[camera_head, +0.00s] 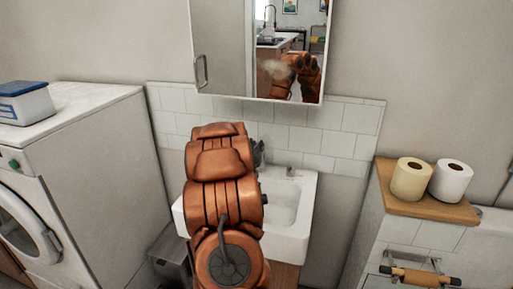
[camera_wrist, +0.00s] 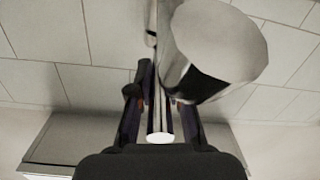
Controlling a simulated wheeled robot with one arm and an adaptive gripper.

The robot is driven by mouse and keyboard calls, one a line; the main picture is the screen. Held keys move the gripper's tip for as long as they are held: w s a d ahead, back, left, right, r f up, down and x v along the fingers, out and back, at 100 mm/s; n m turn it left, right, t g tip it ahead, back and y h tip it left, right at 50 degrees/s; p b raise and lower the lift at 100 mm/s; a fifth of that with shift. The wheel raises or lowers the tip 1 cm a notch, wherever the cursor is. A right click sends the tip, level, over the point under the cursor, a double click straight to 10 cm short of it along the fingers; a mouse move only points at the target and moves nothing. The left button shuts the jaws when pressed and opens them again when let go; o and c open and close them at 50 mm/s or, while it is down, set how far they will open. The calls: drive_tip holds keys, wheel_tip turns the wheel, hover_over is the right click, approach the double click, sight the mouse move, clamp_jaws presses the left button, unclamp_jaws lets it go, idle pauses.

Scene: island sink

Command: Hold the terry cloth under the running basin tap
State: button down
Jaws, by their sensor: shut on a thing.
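My gripper (camera_wrist: 160,98) is shut on a slim shiny rod (camera_wrist: 160,122) that looks like the lever of the basin tap. The tap's wide chrome body (camera_wrist: 190,78) fills the top middle of the wrist view, just beyond the fingers. In the head view my orange arm reaches over the left part of the white basin (camera_head: 292,232) and hides most of the gripper; only a dark part shows beside the arm. I see no terry cloth in either view. Whether water runs cannot be told, as my arm hides part of the basin.
A mirror cabinet (camera_head: 222,50) hangs above the tiled splashback (camera_head: 350,118). A washing machine (camera_head: 105,150) with a blue-lidded box (camera_head: 25,103) stands left. A wooden shelf (camera_head: 440,207) with two paper rolls stands right. The basin's right part is open.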

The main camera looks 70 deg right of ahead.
drive_tip(key=shift+d+r+y, duration=0.1)
drive_tip(key=shift+r+y, duration=0.15)
drive_tip(key=shift+y, duration=0.05)
drive_tip(key=c, duration=1.1)
unclamp_jaws()
drive_tip(key=s+a+r, duration=0.1)
drive_tip(key=a, duration=1.1)
drive_tip(key=shift+s, duration=0.3)
drive_tip(key=shift+d+r, duration=0.1)
drive_tip(key=shift+w, duration=0.1)
